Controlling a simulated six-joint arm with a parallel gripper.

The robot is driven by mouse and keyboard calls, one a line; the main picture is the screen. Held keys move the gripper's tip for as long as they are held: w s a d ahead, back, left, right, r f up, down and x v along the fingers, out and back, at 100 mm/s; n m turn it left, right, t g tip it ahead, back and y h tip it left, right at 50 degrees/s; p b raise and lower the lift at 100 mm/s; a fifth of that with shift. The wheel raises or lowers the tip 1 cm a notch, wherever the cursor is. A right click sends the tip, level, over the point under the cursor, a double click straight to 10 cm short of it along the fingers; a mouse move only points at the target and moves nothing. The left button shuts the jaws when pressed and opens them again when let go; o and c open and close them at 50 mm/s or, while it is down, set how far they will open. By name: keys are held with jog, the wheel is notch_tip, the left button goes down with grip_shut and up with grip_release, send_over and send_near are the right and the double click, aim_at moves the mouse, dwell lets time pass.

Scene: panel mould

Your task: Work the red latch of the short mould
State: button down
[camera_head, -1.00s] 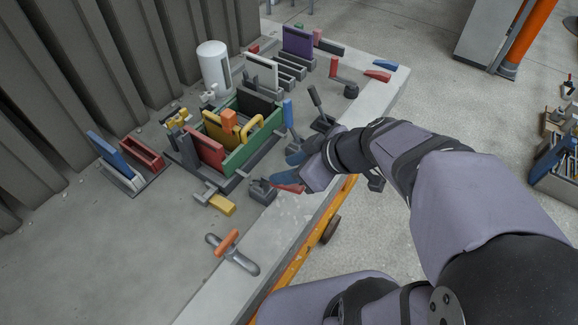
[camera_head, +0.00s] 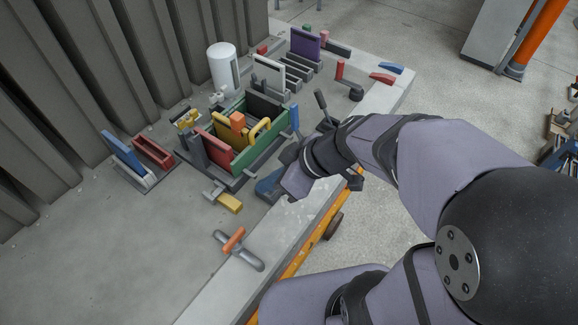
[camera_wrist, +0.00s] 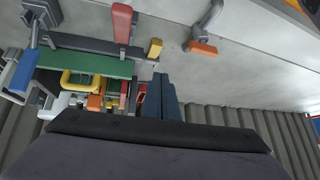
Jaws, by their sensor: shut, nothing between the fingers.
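The mould has a green side wall (camera_head: 262,142), with red and yellow parts inside it. It also shows in the wrist view, with its green wall (camera_wrist: 85,64) at the left. The red latch (camera_wrist: 122,22) shows in the wrist view as a red bar beside the dark frame edge. In the head view the latch is hidden behind my gripper. My gripper (camera_head: 266,187) is shut and empty, low at the mould's front side. Its blue fingers (camera_wrist: 162,84) point toward the latch area. I cannot tell whether they touch the latch.
A yellow latch (camera_head: 229,202) lies at the mould's near corner. An orange-handled tool (camera_head: 234,240) lies nearer on the bench. A dark lever (camera_head: 322,105) and a blue upright handle (camera_head: 294,118) stand close to my wrist. The bench at the left front is clear.

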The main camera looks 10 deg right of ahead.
jog(key=w+a+n+g+h+p, duration=0.35)
jog(key=a+n+g+p, duration=0.35)
jog(key=a, duration=0.5)
jog(key=w+d+r+m+h+b, duration=0.2)
jog(key=w+d+r+m+h, duration=0.2)
jog(key=d, duration=0.9)
jog(key=shift+w+r+m+h, duration=0.15)
jog(key=shift+r+m+h, duration=1.2)
jog(key=shift+r+m, duration=1.2)
jog(key=p+x, duration=0.4)
jog(key=x, duration=0.9)
jog(key=shift+d+f, duration=0.2)
jog(key=shift+f, duration=0.2)
